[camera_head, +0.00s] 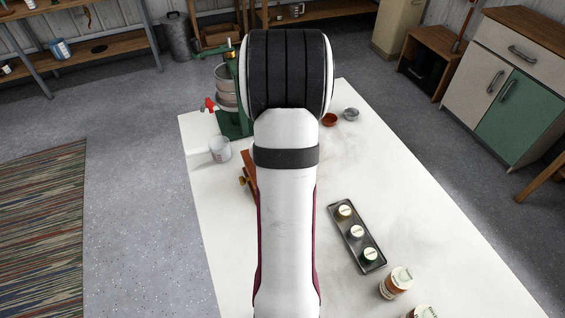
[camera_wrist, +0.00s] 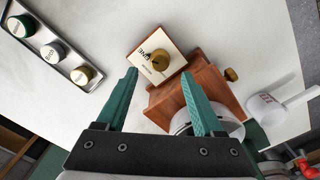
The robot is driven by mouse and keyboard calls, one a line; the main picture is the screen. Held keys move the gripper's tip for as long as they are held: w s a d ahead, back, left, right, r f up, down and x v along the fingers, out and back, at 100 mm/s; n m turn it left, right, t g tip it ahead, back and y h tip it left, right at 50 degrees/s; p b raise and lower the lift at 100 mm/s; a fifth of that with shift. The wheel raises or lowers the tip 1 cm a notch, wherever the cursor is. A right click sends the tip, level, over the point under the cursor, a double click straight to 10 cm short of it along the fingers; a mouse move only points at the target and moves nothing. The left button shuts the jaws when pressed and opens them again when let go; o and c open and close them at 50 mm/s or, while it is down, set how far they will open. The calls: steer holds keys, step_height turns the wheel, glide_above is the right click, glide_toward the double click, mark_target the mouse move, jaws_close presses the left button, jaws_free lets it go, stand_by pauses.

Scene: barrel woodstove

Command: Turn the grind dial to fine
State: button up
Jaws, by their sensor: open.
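The grind dial is a round brass knob (camera_wrist: 158,60) on a cream, lettered plate (camera_wrist: 140,48) fixed to a wooden grinder box (camera_wrist: 195,92). One word on the plate seems to read FINE; the dial's exact setting is hard to read. My gripper (camera_wrist: 158,73) is open and empty, its two green fingers pointing towards the plate. The dial shows between and just past the fingertips, with no visible contact. In the head view my arm covers most of the grinder; only a wooden edge (camera_head: 249,172) shows.
A second brass knob (camera_wrist: 231,75) sticks out of the box's side. A white mug (camera_head: 219,149) and a green machine with a red handle (camera_head: 209,104) stand beyond. A metal tray (camera_head: 340,236) of several lidded jars lies right; white tabletop (camera_head: 425,215) is clear there.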

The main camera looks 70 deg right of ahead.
step_height(320, 180, up, 11)
stand_by(0.4)
steer(key=w+a+r+n, duration=0.1)
steer(key=w+a+n, duration=0.1)
steer(key=a, duration=0.6)
steer(key=w+a+r+n+y, duration=0.1)
steer(key=w+a+n, duration=0.15)
steer(key=a, duration=0.55)
steer(key=w+a+r+n, duration=0.1)
steer(key=a+r+n, duration=0.15)
steer(key=a, duration=0.55)
steer(key=s+a+f+n, duration=0.2)
steer(key=s+a+n, duration=0.3)
steer(key=a, duration=0.7)
steer(key=s, duration=0.2)
steer(key=shift+s+a+f+n+y, duration=0.15)
steer(key=shift+s+f+n+y, duration=0.15)
steer(key=shift+s+y, duration=0.1)
